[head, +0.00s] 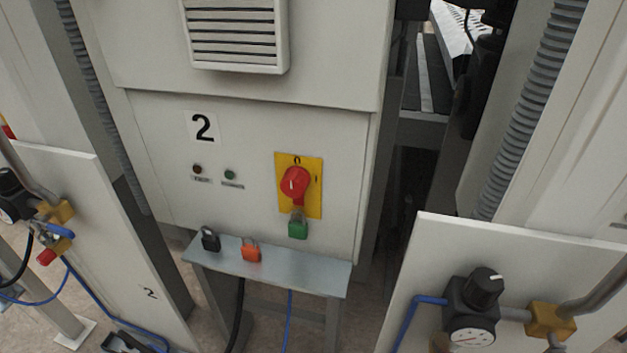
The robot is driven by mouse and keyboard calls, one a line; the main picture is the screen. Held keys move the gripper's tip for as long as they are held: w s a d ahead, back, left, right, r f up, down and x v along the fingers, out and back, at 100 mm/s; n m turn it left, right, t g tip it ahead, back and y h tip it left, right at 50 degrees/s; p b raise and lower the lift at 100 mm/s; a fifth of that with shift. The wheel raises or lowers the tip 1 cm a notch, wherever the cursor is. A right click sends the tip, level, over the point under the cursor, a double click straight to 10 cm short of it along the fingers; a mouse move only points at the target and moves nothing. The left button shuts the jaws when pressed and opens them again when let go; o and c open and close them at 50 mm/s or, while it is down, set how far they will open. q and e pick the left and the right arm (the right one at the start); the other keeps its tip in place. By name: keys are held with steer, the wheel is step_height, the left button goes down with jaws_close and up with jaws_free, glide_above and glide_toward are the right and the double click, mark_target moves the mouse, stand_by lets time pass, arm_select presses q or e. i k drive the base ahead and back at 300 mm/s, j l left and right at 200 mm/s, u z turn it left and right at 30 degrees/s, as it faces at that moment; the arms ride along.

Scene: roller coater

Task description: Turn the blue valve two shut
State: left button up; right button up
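A small blue valve handle (61,231) shows at the left, by a brass fitting (62,211) on a white panel (85,185). A "2" mark (150,293) is low on this panel. A metal pipe runs into the fitting from the upper left. A red part (46,257) sits just below the blue handle. The handle is small and seen at a slant, so I cannot tell whether the valve is open or shut. Neither of my grippers can be made out in the head view.
A cabinet marked 2 (203,127) carries a red rotary switch (295,184) with a green padlock (298,229). A shelf (300,275) below holds black (210,239) and orange (251,250) padlocks. A regulator (473,308) is on the right panel. A dark object (122,342) is cut off at the bottom.

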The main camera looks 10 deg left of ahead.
mark_target(38, 225)
steer(key=k+j+u, duration=0.1)
steer(key=u, duration=0.4)
steer(key=k+j+u, duration=0.1)
steer(key=j+u, duration=0.2)
steer(key=u, duration=0.15)
steer(key=j+u, duration=0.2)
steer(key=u, duration=0.3)
